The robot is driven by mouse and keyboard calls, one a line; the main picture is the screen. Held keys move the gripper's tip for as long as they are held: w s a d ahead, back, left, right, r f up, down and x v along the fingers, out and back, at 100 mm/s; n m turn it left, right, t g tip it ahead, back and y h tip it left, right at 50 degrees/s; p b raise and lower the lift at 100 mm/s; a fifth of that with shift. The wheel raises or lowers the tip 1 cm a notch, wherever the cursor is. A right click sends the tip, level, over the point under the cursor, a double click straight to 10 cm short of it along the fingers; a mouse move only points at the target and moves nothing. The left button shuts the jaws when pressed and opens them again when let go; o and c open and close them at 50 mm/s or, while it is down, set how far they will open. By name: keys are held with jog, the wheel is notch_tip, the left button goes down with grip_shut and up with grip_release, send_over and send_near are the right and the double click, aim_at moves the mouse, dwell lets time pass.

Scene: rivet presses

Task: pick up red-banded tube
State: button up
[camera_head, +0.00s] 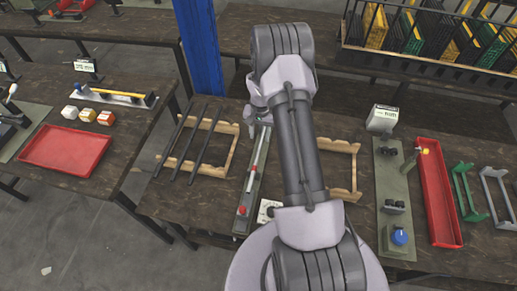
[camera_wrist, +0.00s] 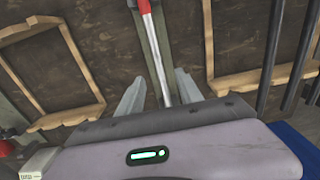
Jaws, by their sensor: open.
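The red-banded tube is a thin silver tube with a red section. It lies along a narrow grey-green fixture (camera_head: 246,215) in the middle of the table. In the wrist view the tube (camera_wrist: 161,55) runs down the middle, its red part near the top edge. My gripper (camera_wrist: 158,92) is open, with one finger on each side of the tube's line. Its palm hides the near end of the tube. I cannot tell how far above the tube the fingers are. In the head view my arm covers part of the gripper.
A wooden rack with dark rods (camera_head: 198,145) stands left of the fixture. Another wooden rack (camera_head: 345,172) stands to the right, partly behind my arm. Farther right are a press fixture (camera_head: 391,165) and a red tray (camera_head: 436,195). A blue post (camera_head: 199,45) rises behind the table.

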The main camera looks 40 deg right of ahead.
aim_at(259, 146)
notch_tip(259, 146, down, 6)
jog(key=shift+s+a+f+b, duration=0.15)
jog(key=shift+f+b, duration=0.05)
jog(key=shift+b, duration=0.35)
grip_shut()
jog(key=shift+r, duration=0.1)
dwell(0.9)
